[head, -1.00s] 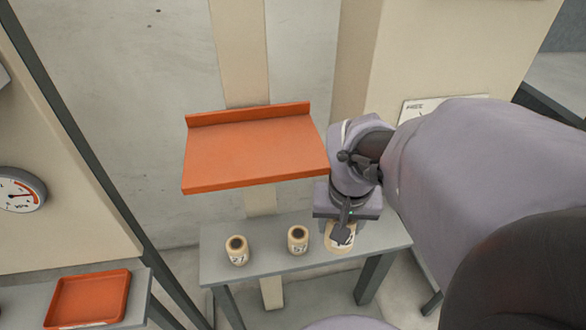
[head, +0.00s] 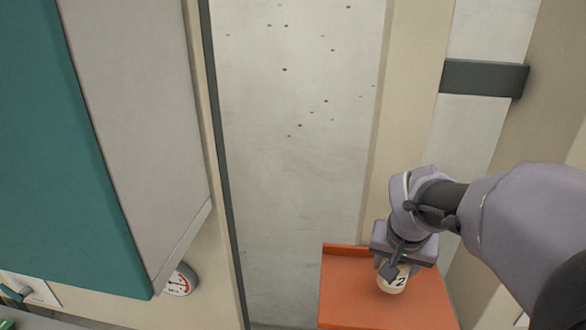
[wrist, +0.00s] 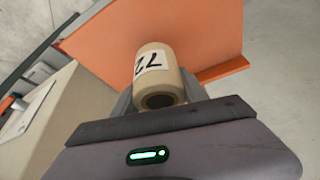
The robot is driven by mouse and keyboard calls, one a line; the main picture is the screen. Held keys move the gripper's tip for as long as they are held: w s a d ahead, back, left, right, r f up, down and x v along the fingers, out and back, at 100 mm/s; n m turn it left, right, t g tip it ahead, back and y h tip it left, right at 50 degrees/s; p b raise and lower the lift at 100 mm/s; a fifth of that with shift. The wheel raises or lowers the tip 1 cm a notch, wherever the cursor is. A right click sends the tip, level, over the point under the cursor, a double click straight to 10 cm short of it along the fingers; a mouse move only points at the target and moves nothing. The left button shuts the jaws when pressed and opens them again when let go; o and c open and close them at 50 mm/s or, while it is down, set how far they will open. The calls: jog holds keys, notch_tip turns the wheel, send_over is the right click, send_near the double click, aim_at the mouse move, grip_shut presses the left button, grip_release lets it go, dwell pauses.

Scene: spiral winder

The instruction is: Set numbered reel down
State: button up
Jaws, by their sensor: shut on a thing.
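My gripper (head: 394,270) is shut on a cream reel (head: 392,284) with a dark core and a white number label. The fingers are partly hidden by the reel.
The shelf has a raised lip (head: 343,251) at the back, and its surface to the left of the reel is bare. A beige column (head: 405,100) stands behind it. A teal and grey cabinet (head: 135,130) and a gauge (head: 181,280) are at the left.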

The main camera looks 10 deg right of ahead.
jog(key=shift+w+a+f, duration=0.1)
jog(key=shift+w+f, duration=0.1)
jog(key=shift+f, duration=0.75)
jog(key=shift+w+a+f, duration=0.1)
jog(key=shift+w+f, duration=0.05)
jog(key=shift+f, duration=0.75)
jog(key=shift+s+f+b, duration=0.1)
jog(key=shift+f+b, duration=0.05)
jog(key=shift+b, duration=0.2)
jog(key=o, duration=1.4)
